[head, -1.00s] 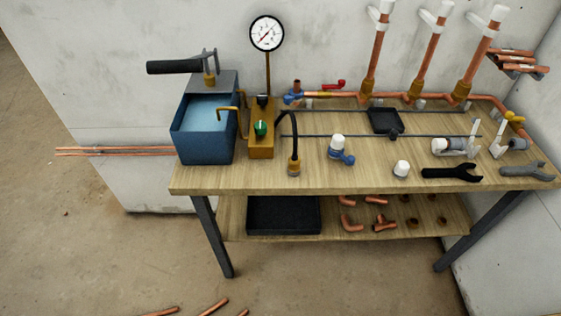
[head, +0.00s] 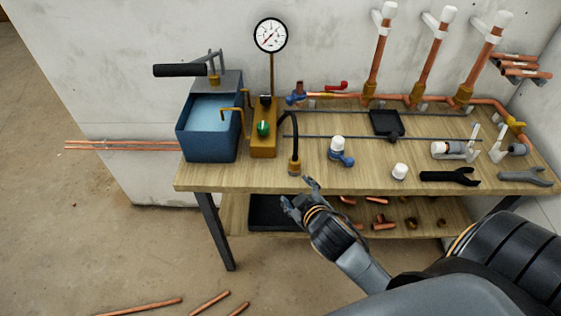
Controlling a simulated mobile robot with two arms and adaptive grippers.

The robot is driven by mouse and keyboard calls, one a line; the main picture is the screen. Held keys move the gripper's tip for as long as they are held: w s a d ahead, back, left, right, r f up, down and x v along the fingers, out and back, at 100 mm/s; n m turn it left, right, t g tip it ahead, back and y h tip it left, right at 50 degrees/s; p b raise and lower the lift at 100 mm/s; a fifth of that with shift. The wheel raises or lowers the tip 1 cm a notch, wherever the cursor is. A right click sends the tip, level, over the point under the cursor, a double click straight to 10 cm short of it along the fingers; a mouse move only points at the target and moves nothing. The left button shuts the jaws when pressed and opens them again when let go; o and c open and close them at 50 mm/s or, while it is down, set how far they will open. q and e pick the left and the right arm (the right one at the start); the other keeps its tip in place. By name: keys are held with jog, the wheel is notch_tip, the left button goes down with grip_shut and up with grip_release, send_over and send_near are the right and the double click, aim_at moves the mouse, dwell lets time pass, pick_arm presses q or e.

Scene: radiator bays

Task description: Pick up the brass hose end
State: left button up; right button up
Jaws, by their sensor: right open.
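The brass hose end (head: 294,168) stands upright at the front edge of the wooden bench, at the lower end of a black hose (head: 292,130). The hose curves up and over toward the brass pump block (head: 263,141). My right gripper (head: 299,192) is open and empty. In the picture its fingertips show just below the hose end, in front of the bench edge, and do not appear to touch it. My left gripper is not in view.
A blue water tank (head: 212,140) with a black-handled lever stands left of the pump block. A white-capped blue valve (head: 340,152), a white cap (head: 400,171) and a black wrench (head: 450,176) lie to the right. A black tray (head: 262,214) sits on the lower shelf.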

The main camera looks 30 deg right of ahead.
jog(key=w+a+r+n+t+y, duration=0.25)
jog(key=w+r+n+t, duration=0.2)
jog(key=r, duration=0.55)
jog(key=w+a+r+n+t+y, duration=0.25)
jog(key=r+n+t, duration=0.3)
jog(key=r, duration=0.45)
jog(key=a+r+n+g+y, duration=0.4)
jog(key=a+r+n+y, duration=0.2)
jog(key=n+y, duration=0.45)
jog(key=n+g+h, duration=1.2)
jog(key=n+g, duration=0.1)
jog(key=n, duration=0.1)
send_near(296, 159)
jog(key=p+x, duration=0.1)
jog(key=x, duration=0.4)
jog(key=shift+w+f+p, duration=0.1)
jog(key=shift+w+p, duration=0.2)
jog(key=shift+p, duration=0.05)
jog(key=p+x, duration=0.1)
jog(key=x, duration=0.3)
jog(key=shift+s+a+f+p, duration=0.1)
jog(key=shift+a+f+p, duration=0.05)
jog(key=shift+f+p, duration=0.25)
jog(key=shift+f, duration=0.3)
jog(key=c, duration=1)
